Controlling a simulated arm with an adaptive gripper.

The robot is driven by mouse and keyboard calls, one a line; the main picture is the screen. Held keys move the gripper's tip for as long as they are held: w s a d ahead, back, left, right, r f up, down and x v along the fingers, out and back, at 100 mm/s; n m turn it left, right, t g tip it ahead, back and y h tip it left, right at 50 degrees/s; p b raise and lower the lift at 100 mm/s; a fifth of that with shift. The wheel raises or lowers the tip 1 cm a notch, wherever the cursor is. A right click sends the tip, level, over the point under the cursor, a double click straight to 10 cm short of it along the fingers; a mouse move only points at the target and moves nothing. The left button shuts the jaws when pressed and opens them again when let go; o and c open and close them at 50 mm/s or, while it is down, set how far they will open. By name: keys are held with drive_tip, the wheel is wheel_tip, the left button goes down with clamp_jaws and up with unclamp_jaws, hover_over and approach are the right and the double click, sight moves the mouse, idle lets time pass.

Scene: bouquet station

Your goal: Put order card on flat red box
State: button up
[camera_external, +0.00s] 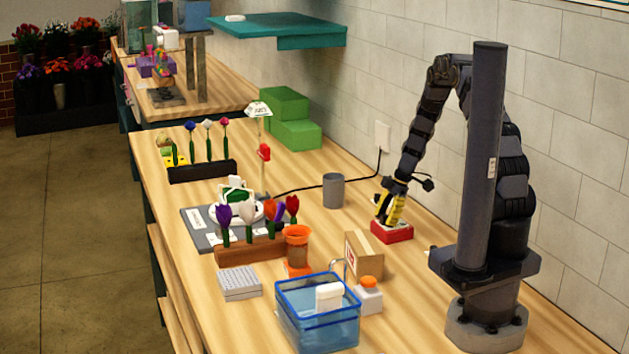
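The flat red box (393,232) sits on the wooden bench, to the left of my arm's base. My gripper (388,212), with yellow and black parts, points down right at the top of this box. I cannot tell whether it touches the box, is open or shut, or holds anything. I cannot make out the order card for certain. A white printed card (258,109) stands on a thin post at the back, and a white label (197,216) lies on the grey mat (206,239).
A cardboard box (364,257), a grey cup (333,190) and a blue water tub (318,318) stand near the red box. Flower racks (250,248) (203,171) and green blocks (297,134) are farther left and back. The wall is close behind my arm.

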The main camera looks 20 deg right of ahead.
sight(401, 221)
drive_tip(key=v, duration=1.2)
drive_tip(key=s+a+r+m, duration=0.4)
drive_tip(key=s+r, duration=0.3)
drive_tip(key=r, duration=0.1)
drive_tip(key=s+r+m+g+h, duration=0.1)
drive_tip(key=s+r+m+h, duration=0.1)
drive_tip(key=s+r+m, duration=0.2)
drive_tip(key=s+a+r+m+h, duration=0.1)
drive_tip(key=s+r+m, duration=0.3)
drive_tip(key=s+m, duration=0.6)
drive_tip(key=s+h, duration=0.1)
drive_tip(key=s, duration=1)
drive_tip(key=shift+s+a+g+h, duration=0.2)
drive_tip(key=shift+a+g+h, duration=0.05)
drive_tip(key=shift+g+h, duration=0.15)
